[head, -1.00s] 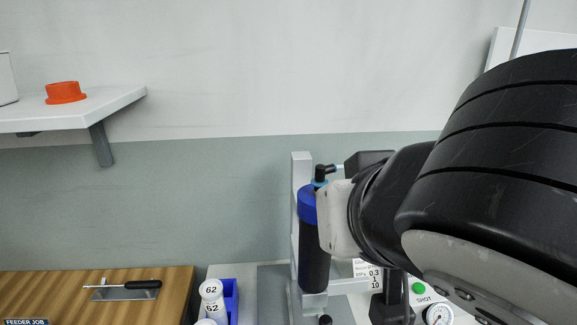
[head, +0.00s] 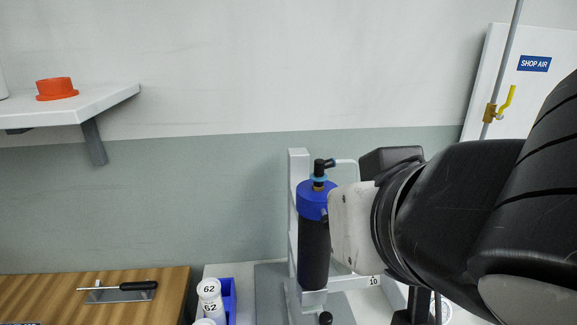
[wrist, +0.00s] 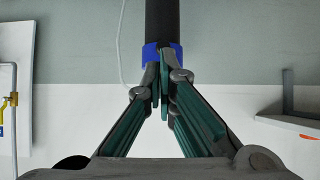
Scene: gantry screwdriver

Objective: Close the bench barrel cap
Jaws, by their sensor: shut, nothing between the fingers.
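The bench barrel (head: 314,255) is a black upright cylinder on a grey stand, with a blue cap (head: 313,196) on its top end. A black elbow fitting with a light blue ring sits on the cap. In the wrist view, which looks upside down, the dark barrel (wrist: 162,20) ends in the blue cap (wrist: 150,53). My gripper (wrist: 163,78) is shut and empty, its fingertips together at the blue cap; whether they touch it I cannot tell. In the head view my wrist is just right of the cap, and the fingers are mostly hidden.
A shelf (head: 100,100) with an orange cap-like piece (head: 57,89) is at the upper left. White bottles (head: 210,298) in a blue holder stand left of the stand. A wooden board (head: 60,295) holds a black-handled tool. A shop air panel (head: 534,64) is on the right.

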